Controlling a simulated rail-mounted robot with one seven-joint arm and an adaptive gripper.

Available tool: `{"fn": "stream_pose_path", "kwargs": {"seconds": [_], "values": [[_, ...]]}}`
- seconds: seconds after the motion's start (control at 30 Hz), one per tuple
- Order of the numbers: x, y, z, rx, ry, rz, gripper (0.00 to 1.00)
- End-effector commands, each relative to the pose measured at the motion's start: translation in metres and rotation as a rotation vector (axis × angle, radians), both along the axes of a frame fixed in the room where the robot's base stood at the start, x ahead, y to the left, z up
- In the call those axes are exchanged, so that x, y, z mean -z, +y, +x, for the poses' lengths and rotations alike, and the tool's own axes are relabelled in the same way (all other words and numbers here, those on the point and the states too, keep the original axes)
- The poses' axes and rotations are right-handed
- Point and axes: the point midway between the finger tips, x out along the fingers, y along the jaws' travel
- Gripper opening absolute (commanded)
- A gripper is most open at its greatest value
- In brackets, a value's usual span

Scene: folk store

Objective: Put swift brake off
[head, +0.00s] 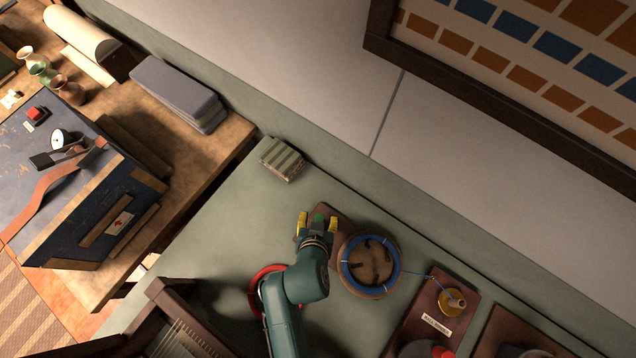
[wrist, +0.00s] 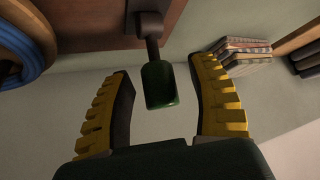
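The brake looks like a lever with a green grip (wrist: 157,87) on a dark shaft (wrist: 151,38), fixed to a brown wooden board (wrist: 90,22). The green grip also shows in the head view (head: 318,218), at the left end of the board. My gripper (head: 318,222) is open, its yellow ridged fingers on either side of the grip. In the wrist view, my gripper (wrist: 161,72) shows a gap between each finger and the grip. The swift (head: 369,265), a round brown wheel wound with blue yarn, stands just right of the brake.
A blue yarn strand runs from the swift to a yellow spool (head: 452,301) on a dark red board (head: 435,318). A striped stack (head: 282,159) sits near the wall. A red ring (head: 262,287) lies partly under my arm. Green tabletop (head: 225,225) is clear at left.

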Motion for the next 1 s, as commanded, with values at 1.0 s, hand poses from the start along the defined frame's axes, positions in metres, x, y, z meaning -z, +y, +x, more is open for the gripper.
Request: {"fn": "stream_pose_path", "kwargs": {"seconds": [1.0], "values": [[-0.091,0.004,-0.080,0.000,-0.003,0.000,0.58]]}}
